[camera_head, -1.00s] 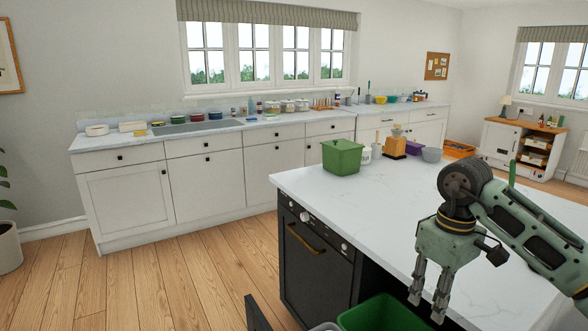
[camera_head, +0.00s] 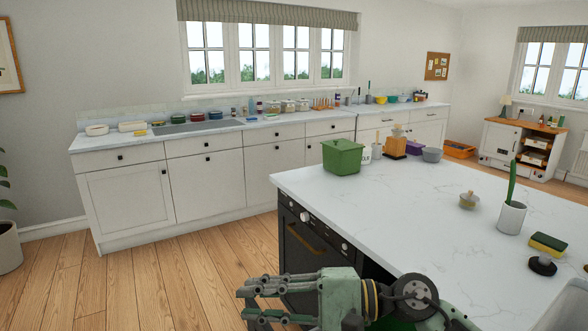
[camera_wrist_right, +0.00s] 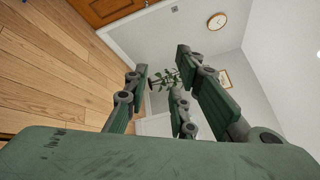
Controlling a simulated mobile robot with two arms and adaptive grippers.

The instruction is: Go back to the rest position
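The gripper is open and empty, off the side of the island. My left gripper is in neither view.
Open wooden floor (camera_head: 150,290) lies to the left.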

